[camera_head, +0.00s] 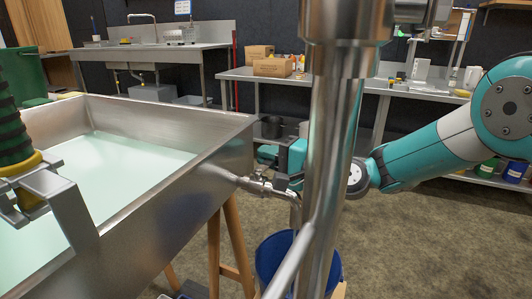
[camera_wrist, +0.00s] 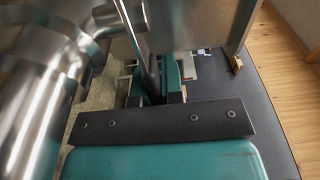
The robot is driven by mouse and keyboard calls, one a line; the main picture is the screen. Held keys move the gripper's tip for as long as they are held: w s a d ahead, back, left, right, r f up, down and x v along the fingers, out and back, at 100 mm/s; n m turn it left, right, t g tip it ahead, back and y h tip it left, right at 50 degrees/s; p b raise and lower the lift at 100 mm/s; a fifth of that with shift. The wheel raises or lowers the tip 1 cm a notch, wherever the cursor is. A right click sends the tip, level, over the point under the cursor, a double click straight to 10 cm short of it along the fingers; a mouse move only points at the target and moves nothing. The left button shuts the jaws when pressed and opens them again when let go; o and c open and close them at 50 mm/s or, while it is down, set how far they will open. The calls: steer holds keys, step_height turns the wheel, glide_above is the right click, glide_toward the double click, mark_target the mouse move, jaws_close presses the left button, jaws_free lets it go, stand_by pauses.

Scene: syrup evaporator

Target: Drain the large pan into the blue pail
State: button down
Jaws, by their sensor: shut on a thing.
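The large steel pan (camera_head: 175,185) stands at the left on wooden legs, with pale greenish liquid in it. A steel drain valve (camera_head: 255,187) sticks out of its right end wall, with a spout bending down. The blue pail (camera_head: 272,255) is on the floor below the spout, partly hidden; I cannot see its contents or any flow. My gripper (camera_head: 268,165) is at the valve, beside the pan wall. In the wrist view, my gripper (camera_wrist: 157,97) is shut on a dark, narrow handle (camera_wrist: 150,72), which looks like the valve's lever. Shiny pipework (camera_wrist: 45,95) fills the left there.
A shiny steel upright in the foreground hides part of my gripper and the pail. A dark green and black ringed object (camera_head: 15,125) is at the pan's left. A steel bench with cardboard boxes (camera_head: 272,67) and a sink (camera_head: 155,65) stand behind.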

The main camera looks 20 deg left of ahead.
steer(key=c, duration=1.2)
jaws_free()
steer(key=shift+c, duration=0.2)
steer(key=b+v, duration=0.1)
steer(key=v, duration=1.6)
steer(key=shift+d+b, duration=0.25)
steer(key=shift+b, duration=0.15)
steer(key=shift+r, duration=0.15)
